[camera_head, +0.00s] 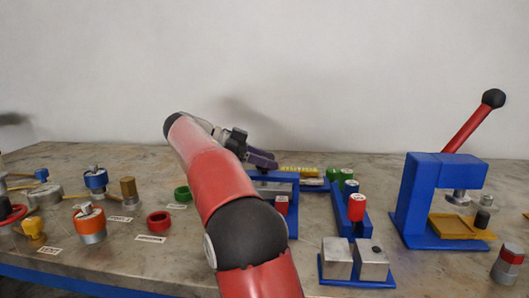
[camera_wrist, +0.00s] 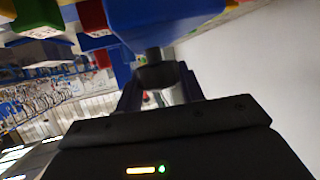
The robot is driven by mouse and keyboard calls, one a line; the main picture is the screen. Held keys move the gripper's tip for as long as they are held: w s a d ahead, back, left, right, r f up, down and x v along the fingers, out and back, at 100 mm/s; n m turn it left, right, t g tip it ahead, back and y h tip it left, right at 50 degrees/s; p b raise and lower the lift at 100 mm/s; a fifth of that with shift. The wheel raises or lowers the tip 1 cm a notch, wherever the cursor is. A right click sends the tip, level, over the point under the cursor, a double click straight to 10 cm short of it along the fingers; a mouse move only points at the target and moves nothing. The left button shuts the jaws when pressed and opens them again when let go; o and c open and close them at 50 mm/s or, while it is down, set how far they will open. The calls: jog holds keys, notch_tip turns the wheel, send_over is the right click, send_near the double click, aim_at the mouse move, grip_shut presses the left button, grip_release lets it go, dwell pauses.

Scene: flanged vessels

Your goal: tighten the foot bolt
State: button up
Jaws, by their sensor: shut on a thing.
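My gripper (camera_head: 262,160) is over the back middle of the bench, beside a low blue frame (camera_head: 290,178). In the wrist view, my gripper (camera_wrist: 158,82) has its fingers closed around a dark round piece (camera_wrist: 153,68), next to a large blue block (camera_wrist: 165,22). I cannot tell whether this piece is the foot bolt. The head view does not show what is between the fingertips, and no foot bolt can be named for certain there.
A blue press (camera_head: 420,200) with a red lever stands at the right. Two metal blocks (camera_head: 355,259) sit on a blue base in front. Flanged vessels (camera_head: 90,224), a red ring (camera_head: 159,221) and a green ring (camera_head: 182,194) are at left. A wall rises behind the bench.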

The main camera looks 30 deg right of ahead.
jog(key=shift+f+m+g+y+p, duration=0.15)
jog(key=shift+m+g+y+p, duration=0.3)
jog(key=shift+m+g, duration=0.55)
jog(key=shift+f+g+y, duration=0.1)
jog(key=shift+g+y, duration=0.2)
jog(key=shift+y, duration=0.05)
jog(key=o, duration=1)
jog(key=shift+r, duration=0.25)
